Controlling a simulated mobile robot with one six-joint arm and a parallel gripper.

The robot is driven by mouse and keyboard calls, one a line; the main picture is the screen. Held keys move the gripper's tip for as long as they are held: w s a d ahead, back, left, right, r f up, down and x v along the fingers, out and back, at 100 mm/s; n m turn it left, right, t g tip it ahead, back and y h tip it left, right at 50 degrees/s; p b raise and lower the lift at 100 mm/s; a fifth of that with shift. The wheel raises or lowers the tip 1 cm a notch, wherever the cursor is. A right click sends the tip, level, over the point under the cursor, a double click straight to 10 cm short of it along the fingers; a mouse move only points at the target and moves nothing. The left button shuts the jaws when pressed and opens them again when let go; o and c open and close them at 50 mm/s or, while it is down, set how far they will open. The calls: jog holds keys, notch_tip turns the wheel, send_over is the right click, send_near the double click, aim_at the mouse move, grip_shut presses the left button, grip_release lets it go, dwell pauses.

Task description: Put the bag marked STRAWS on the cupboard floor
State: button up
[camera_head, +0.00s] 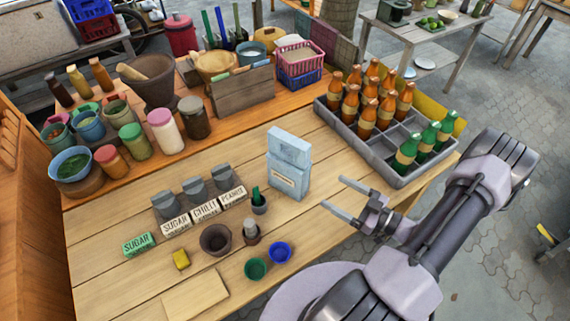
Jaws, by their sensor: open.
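A pale blue bag (289,162) stands upright on the wooden table, a little right of its middle. It has a label on its front that is too small to read, so I cannot tell whether it says STRAWS. No other bag is clearly in view. My gripper (334,193) is open and empty, to the right of the bag and nearer the camera, its two fingers pointing left. It is apart from the bag. I cannot make out a cupboard floor; a wooden panel (28,200) rises at the left edge.
Boxes labelled SUGAR, CHILLI and PEANUTS (205,211) stand left of the bag, with small pots and cups in front. A grey crate of bottles (403,177) stands at the right. Jars, bowls and a mortar (150,90) fill the back. The front left tabletop has free room.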

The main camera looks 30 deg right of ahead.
aim_at(307, 177)
jog(key=b+x, duration=0.2)
jog(key=x, duration=0.9)
jog(key=shift+w+a+f+b, duration=0.15)
jog(key=shift+w+a+b, duration=0.1)
jog(key=shift+b, duration=0.15)
jog(key=b+x, duration=0.2)
jog(key=x, duration=0.3)
jog(key=shift+w+a+f, duration=0.1)
jog(key=shift+w+a, duration=0.1)
jog(key=shift+w, duration=0.05)
grip_shut()
